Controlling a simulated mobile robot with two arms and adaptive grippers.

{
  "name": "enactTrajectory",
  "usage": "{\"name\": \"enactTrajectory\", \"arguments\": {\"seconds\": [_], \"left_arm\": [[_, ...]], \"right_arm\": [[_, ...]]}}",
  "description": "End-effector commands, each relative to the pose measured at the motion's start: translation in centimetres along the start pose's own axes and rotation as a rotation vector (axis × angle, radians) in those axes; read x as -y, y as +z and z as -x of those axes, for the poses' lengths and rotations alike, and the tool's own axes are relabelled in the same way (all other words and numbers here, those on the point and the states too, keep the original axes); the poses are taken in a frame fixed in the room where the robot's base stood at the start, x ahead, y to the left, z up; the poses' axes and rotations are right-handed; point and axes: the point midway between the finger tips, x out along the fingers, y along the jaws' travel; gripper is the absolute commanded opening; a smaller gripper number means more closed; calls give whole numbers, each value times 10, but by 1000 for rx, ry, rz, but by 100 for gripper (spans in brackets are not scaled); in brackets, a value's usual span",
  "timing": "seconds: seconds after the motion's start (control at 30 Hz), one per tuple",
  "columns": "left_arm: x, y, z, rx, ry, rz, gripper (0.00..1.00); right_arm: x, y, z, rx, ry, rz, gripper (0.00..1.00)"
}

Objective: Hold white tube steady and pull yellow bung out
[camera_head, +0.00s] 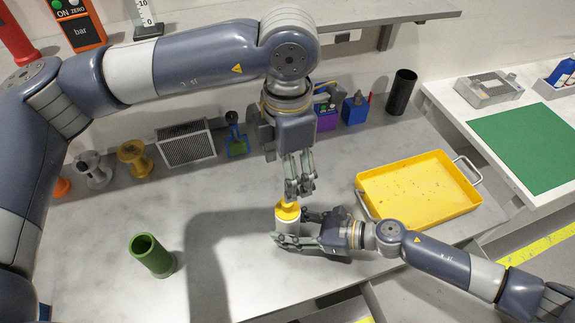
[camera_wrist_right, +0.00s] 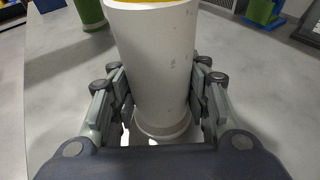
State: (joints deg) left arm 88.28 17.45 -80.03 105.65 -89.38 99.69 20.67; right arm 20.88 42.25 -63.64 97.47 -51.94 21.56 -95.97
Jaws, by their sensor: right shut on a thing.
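The white tube (camera_head: 287,227) stands upright on the grey worktop, with the yellow bung (camera_head: 288,210) in its top. My right gripper (camera_head: 290,228) comes in low from the right and is shut on the tube, one finger on each side. In the right wrist view the tube (camera_wrist_right: 155,60) is between the fingers, and a strip of the yellow bung (camera_wrist_right: 150,2) shows at the top edge. My left gripper (camera_head: 298,192) points down directly above the bung, fingertips close together at its top. Whether they grip it is not clear.
A yellow tray (camera_head: 415,190) with metal handles lies to the right, close to my right arm. A green tube (camera_head: 152,256) stands at the left front. Spools, a grey mesh box (camera_head: 186,144) and a black cylinder (camera_head: 401,92) line the back. The front left worktop is mostly clear.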

Motion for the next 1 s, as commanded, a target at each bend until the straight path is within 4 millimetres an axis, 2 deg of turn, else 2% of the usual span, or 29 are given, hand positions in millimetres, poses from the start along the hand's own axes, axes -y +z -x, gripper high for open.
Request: {"name": "enactTrajectory", "arguments": {"seconds": [0.13, 0.27, 0.7, 0.83, 1.0], "left_arm": [[0, 0, -4, -1, -1, -45, 68], [0, 0, -18, -1, -2, -48, 68], [0, -1, -98, -1, -2, -45, 68], [0, 0, -112, -1, -2, -44, 68], [0, 0, -119, 1, 0, -45, 68]], "right_arm": [[0, 0, 0, -1, 0, -1, 15], [0, 0, 0, -1, 0, -1, 15], [0, 0, 0, -1, 0, -1, 15], [0, 0, 0, -1, 0, -1, 15], [0, 0, 0, -1, 0, -1, 15]]}}
